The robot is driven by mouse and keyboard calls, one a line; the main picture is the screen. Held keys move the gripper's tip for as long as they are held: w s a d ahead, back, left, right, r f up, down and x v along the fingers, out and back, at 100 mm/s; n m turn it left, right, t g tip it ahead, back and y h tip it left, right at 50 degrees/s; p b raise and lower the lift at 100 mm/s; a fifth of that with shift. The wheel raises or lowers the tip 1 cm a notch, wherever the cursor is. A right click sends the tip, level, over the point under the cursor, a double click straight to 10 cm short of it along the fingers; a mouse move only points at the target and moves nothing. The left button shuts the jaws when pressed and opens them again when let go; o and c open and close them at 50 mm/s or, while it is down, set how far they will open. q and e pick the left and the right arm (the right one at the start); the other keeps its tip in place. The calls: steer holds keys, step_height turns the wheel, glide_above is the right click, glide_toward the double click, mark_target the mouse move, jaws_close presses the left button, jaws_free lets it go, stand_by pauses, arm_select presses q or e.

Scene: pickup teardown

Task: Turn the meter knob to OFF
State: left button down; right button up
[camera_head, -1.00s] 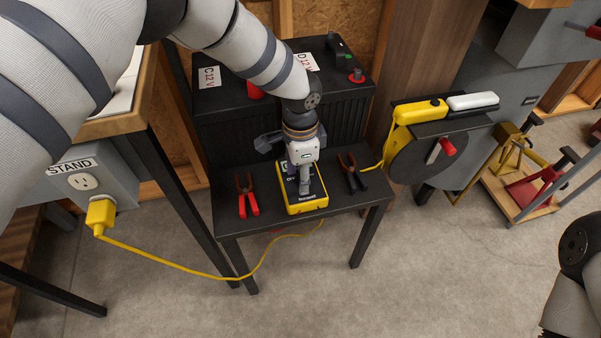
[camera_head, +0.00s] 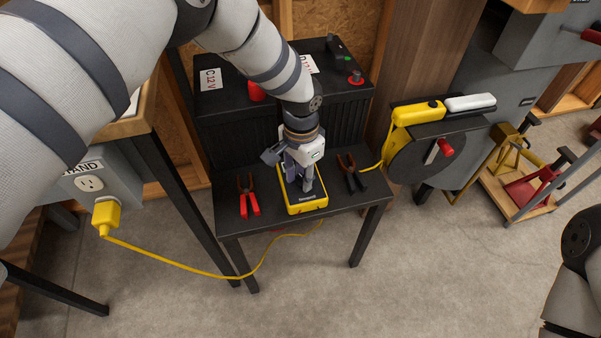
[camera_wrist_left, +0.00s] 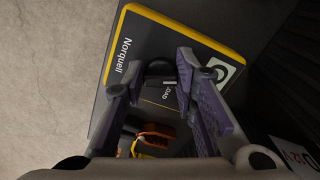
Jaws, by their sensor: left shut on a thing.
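The meter (camera_head: 311,205) is a black box with a yellow rim on the small black table (camera_head: 268,222). In the left wrist view its dark face (camera_wrist_left: 143,38) shows the name Norquell, the word LOAD and a white mark. The round dark knob (camera_wrist_left: 157,69) stands on that face between the fingertips. My left gripper (camera_head: 297,186) reaches down over the meter, and in the left wrist view its fingers (camera_wrist_left: 160,76) are shut on the knob. The fingers partly hide the knob and its labels, so I cannot read its setting. My right gripper is out of view.
A red-handled clamp (camera_head: 249,198) lies left of the meter and a black-handled clamp (camera_head: 352,173) right of it. Black 12V units (camera_head: 228,131) stand behind. A yellow cord (camera_head: 180,270) hangs from the stand outlet. A reel (camera_head: 428,158) stands at the right.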

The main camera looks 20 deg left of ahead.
arm_select(q)
steer(key=shift+s+d+n, duration=0.1)
steer(key=shift+n, duration=2)
steer(key=c, duration=1.3)
jaws_free()
step_height(320, 180, up, 12)
